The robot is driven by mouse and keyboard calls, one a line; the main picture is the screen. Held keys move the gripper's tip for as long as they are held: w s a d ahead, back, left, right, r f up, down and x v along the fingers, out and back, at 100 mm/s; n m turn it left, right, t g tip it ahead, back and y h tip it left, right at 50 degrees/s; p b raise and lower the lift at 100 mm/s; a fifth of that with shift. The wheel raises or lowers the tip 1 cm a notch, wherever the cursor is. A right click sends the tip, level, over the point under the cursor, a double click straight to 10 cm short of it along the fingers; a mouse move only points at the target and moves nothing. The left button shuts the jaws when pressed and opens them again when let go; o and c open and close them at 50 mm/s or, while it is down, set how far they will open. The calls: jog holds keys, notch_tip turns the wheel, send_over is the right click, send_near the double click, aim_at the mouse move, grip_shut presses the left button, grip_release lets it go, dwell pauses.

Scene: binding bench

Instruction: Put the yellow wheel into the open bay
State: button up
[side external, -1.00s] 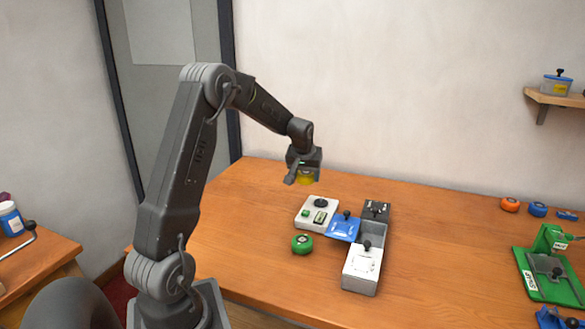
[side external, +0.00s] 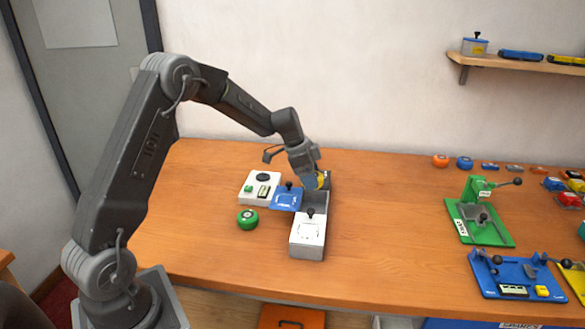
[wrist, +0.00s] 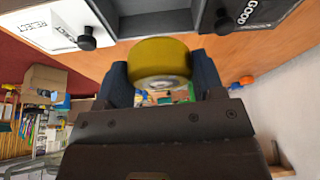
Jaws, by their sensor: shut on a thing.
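The yellow wheel (wrist: 160,58) is clamped between the two fingers of my gripper (wrist: 160,76) in the wrist view. In the side view my gripper (side external: 316,182) is low over the back of the box row, and only a sliver of the yellow wheel (side external: 321,180) shows. The open bay (side external: 318,203) is a grey compartment between the white-lidded box (side external: 307,236) and a dark box mostly hidden by my gripper. In the wrist view the bay (wrist: 150,14) lies between the REJECT lid (wrist: 48,30) and the GOOD lid (wrist: 252,12). The wheel looks above the bay, not inside it.
A blue lid plate (side external: 285,199) with a knob lies left of the bay, beside a white control box (side external: 259,187). A green fixture (side external: 480,215) and blue fixture (side external: 515,277) are at right. Table between is clear.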

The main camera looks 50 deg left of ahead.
jog(key=shift+w+d+f+m, duration=0.15)
jog(key=shift+d+m, duration=0.35)
jog(key=shift+d, duration=0.05)
jog(key=shift+f, duration=3.55)
jog(key=shift+f, duration=0.65)
jog(key=o, duration=1.1)
jog(key=shift+r, duration=0.1)
jog(key=shift+r, duration=5.65)
